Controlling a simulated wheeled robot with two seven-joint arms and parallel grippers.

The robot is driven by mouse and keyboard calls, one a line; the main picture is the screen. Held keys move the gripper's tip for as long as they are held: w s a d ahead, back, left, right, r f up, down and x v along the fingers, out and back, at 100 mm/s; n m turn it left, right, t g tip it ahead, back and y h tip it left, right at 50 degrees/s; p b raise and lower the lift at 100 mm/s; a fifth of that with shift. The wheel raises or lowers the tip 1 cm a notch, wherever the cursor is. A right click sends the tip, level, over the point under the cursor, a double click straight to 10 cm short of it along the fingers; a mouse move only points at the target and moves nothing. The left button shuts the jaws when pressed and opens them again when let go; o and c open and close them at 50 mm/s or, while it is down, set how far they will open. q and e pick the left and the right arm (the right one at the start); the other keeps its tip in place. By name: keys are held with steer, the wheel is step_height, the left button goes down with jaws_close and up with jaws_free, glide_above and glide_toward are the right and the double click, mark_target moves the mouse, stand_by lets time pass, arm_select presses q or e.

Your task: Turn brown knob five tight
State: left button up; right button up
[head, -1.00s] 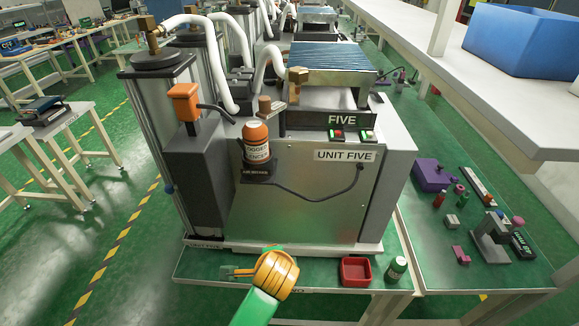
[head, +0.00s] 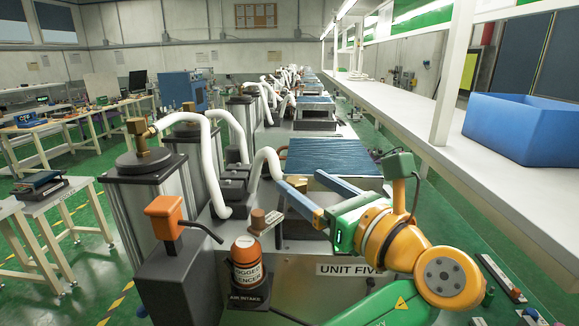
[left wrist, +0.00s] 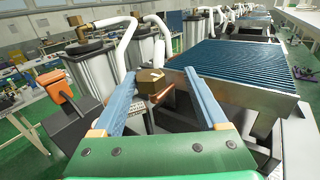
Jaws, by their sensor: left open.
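A brown-gold hexagonal knob (left wrist: 152,82) with a white mark on top shows in the left wrist view, in the space between my left gripper's two blue fingers. In the head view my left gripper (head: 297,180) is open above unit five, with its fingers over the front edge of the ribbed tray's housing. The unit's sign (head: 345,269) is partly covered by my left arm. My right gripper is not in view.
A darker brown piece (head: 258,221) stands above an orange bottle (head: 246,262). An orange-topped handle (head: 165,215) and white hoses (head: 267,165) are to the left. A blue ribbed tray (head: 333,157) lies behind the fingers. A blue bin (head: 520,130) sits on the right shelf.

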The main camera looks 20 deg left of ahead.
mark_target(290, 177)
arm_select(q)
steer(key=a, duration=0.1)
steer(key=a+p, duration=0.1)
steer(key=a+r+p, duration=0.1)
steer(key=shift+w+a+r, duration=0.1)
steer(key=shift+w+a, duration=0.15)
steer(key=shift+w, duration=0.05)
steer(key=shift+w+a+f, duration=0.45)
steer(key=shift+w+a, duration=0.05)
steer(key=shift+w, duration=0.3)
steer(key=shift+c, duration=0.4)
steer(key=shift+s+d, duration=0.1)
steer(key=shift+s, duration=0.1)
jaws_close()
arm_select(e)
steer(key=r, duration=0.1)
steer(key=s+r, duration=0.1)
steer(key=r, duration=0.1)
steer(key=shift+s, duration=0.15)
arm_select(q)
steer(key=shift+r+t+h, duration=0.1)
steer(key=shift+t+h, duration=0.2)
steer(key=shift+t, duration=0.1)
